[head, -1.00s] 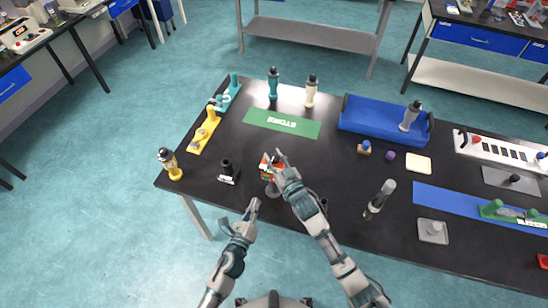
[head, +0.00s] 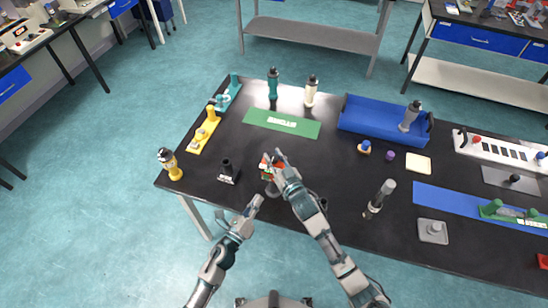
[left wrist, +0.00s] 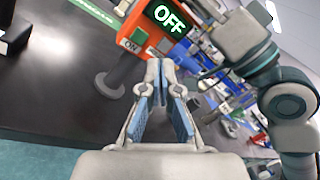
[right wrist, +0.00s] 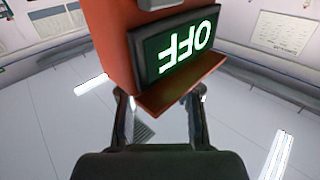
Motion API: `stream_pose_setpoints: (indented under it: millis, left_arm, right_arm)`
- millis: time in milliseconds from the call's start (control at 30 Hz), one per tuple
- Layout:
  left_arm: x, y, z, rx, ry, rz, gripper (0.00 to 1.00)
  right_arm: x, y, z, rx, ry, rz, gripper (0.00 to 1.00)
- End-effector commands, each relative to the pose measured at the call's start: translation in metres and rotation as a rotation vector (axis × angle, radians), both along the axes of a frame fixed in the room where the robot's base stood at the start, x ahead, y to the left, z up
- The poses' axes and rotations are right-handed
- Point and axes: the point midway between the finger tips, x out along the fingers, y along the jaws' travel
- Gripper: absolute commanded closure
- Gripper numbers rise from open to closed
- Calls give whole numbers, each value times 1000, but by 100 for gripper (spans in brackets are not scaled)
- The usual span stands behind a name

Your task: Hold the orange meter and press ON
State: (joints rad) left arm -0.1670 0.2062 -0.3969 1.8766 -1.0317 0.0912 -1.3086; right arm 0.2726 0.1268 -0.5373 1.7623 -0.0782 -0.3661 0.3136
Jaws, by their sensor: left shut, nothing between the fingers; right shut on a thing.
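The orange meter (head: 266,170) is held up over the front of the black table by my right gripper (head: 279,158). In the right wrist view the meter (right wrist: 112,50) sits across the fingertips, its dark screen (right wrist: 180,45) showing OFF in green. In the left wrist view the meter (left wrist: 140,28) also reads OFF, with a pale ON label (left wrist: 130,45) on its lower part. My left gripper (head: 256,202) is shut and empty at the table's front edge, just below the meter. In the left wrist view its fingertips (left wrist: 160,68) are close under the meter; contact cannot be told.
A grey round stand (head: 272,190) is below the meter. A black holder (head: 228,172) and a yellow bottle (head: 170,164) stand to the left. A green mat (head: 280,123) lies behind.

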Motion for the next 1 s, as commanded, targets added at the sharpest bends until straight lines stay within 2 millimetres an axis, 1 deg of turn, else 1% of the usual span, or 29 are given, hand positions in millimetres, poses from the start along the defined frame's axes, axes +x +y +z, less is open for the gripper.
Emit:
stream_pose_setpoints:
  millis: [33, 133, 300, 400, 500, 567, 667, 1000]
  left_arm:
    - [3, 1, 1, -15, -10, -70, 100]
    - [2, 1, 1, -57, 1, -235, 100]
    - [-7, 8, -5, -91, 73, -467, 100]
    - [-13, 13, -8, -100, 118, -551, 100]
    - [-15, 16, -10, -102, 144, -594, 100]
    - [-13, 15, -11, -104, 151, -603, 100]
    - [-4, 12, -10, -105, 151, -606, 100]
    - [43, -3, -10, -105, 151, -605, 100]
  right_arm:
    - [0, 0, 0, 0, 0, 0, 100]
    - [0, 0, 0, 0, 0, 0, 100]
    - [0, 0, 0, 0, -1, 0, 100]
    - [0, 0, 0, 0, -1, 0, 100]
    - [0, 0, 0, 0, -1, 0, 100]
    - [0, 0, 0, 0, -1, 0, 100]
    - [0, 0, 0, 0, 0, 0, 100]
    - [0, 0, 0, 0, -1, 0, 100]
